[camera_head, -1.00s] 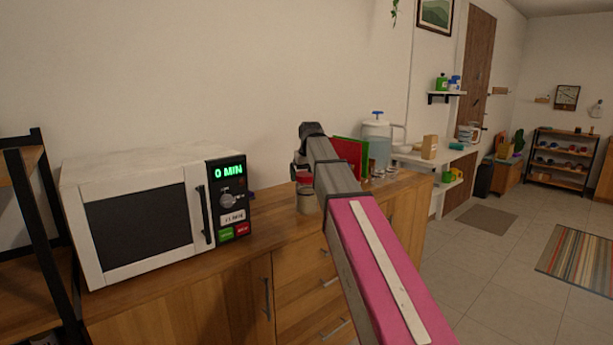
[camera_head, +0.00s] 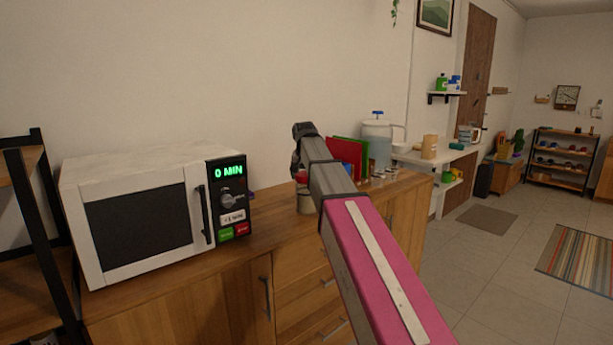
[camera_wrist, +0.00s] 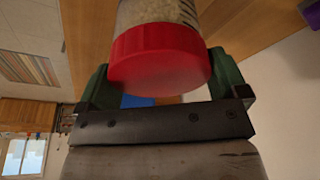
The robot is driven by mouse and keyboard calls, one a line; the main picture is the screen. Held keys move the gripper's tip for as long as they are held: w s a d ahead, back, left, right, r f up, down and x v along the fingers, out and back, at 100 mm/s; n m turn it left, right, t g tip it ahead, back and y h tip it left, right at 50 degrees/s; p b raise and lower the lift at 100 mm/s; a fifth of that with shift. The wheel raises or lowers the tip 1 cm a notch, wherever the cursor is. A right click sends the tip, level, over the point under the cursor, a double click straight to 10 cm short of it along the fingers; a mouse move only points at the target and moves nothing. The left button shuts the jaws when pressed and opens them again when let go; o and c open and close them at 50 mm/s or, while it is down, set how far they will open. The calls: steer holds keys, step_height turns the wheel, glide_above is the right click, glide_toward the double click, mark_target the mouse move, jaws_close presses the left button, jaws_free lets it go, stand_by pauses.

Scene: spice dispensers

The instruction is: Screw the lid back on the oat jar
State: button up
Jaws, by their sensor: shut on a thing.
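The oat jar (camera_wrist: 160,12) is a clear jar with pale oats inside. It stands upright on the wooden cabinet top, and in the head view it is partly hidden behind my arm (camera_head: 306,205). The red lid (camera_wrist: 158,58) sits at the jar's mouth, in line with it; I cannot tell how tightly it is threaded. My gripper (camera_wrist: 160,68) has its two green fingers on either side of the lid and is shut on it. In the head view the gripper (camera_head: 301,172) is mostly hidden by my arm.
A white microwave (camera_head: 150,215) stands left of the jar. Red and green upright items (camera_head: 346,155) and a water dispenser (camera_head: 377,140) stand beyond it to the right. The cabinet top (camera_head: 270,232) is clear between the microwave and the jar.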

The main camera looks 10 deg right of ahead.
steer(key=m+h, duration=0.1)
steer(key=m, duration=0.4)
steer(key=shift+g, duration=0.4)
